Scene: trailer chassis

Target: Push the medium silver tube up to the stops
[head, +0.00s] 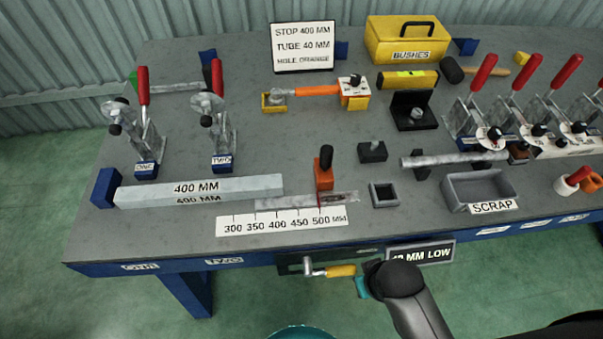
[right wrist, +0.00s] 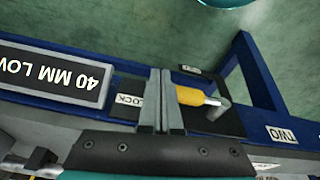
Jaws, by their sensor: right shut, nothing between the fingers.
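A long silver square tube (head: 240,187) marked 400 MM lies along the table's front left. Its left end is by a blue block (head: 106,188); whether they touch is unclear. An orange stop (head: 324,178) with a black knob stands past its right end, on a flat metal strip above the scale (head: 282,222). A grey round tube (head: 455,160) lies at the right on dark supports. My right gripper (head: 362,285) is shut and empty at the table's front edge, beside a yellow-handled lock lever (head: 341,271). The right wrist view shows its closed fingers (right wrist: 161,100) next to the yellow handle (right wrist: 190,96).
Two red-handled clamps (head: 147,130) stand behind the square tube. A grey scrap tray (head: 455,194), more clamps and a small open square block (head: 384,195) are at the right. A yellow bushes box (head: 403,40) and a sign (head: 303,47) stand at the back.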

